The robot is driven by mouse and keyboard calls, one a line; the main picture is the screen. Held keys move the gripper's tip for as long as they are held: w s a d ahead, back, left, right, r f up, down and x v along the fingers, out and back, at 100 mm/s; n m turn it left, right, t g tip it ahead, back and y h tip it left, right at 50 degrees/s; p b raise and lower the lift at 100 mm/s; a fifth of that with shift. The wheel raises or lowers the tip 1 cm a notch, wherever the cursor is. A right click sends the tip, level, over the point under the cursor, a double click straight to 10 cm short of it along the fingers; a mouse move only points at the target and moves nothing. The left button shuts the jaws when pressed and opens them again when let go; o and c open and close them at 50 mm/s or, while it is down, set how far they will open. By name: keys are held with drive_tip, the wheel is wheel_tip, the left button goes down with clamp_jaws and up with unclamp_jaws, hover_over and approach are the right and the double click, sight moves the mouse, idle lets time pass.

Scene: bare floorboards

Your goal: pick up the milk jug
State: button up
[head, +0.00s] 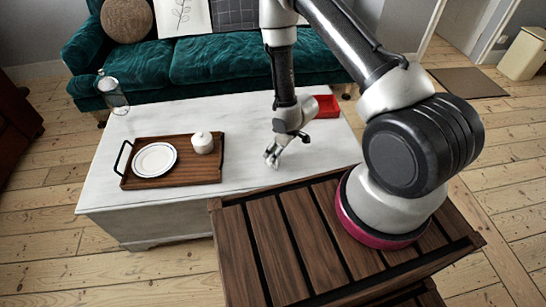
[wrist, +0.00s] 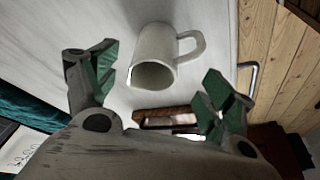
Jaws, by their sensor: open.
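The white milk jug (wrist: 152,52) stands in the upper middle of the wrist view, its dark mouth facing the lower edge of the picture and its handle to the right. My gripper (wrist: 163,82) is open, one green-padded finger on each side and below the jug in that view. The jug appears between and beyond the fingertips, apart from both. In the head view my gripper (head: 274,152) is low over the white table (head: 240,115), right of the tray. I cannot clearly pick out the jug there against the pale gripper and tabletop.
A wooden tray (head: 207,172) with a white plate (head: 154,160) and a lidded white pot (head: 203,142) is left of my gripper. A red tray (head: 327,106) lies behind it to the right. A glass vessel (head: 112,92) stands at the back left. A teal sofa (head: 220,60) is behind.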

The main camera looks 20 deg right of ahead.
sight(268, 163)
drive_tip(key=shift+w+a, duration=0.25)
drive_tip(key=shift+w, duration=0.1)
drive_tip(key=x, duration=0.7)
drive_tip(key=shift+w+d+f, duration=0.15)
drive_tip(key=shift+w+f, duration=0.1)
drive_tip(key=shift+w, duration=0.05)
drive_tip(key=shift+c, duration=0.2)
drive_tip(key=c, duration=1.2)
drive_tip(key=shift+r, duration=0.15)
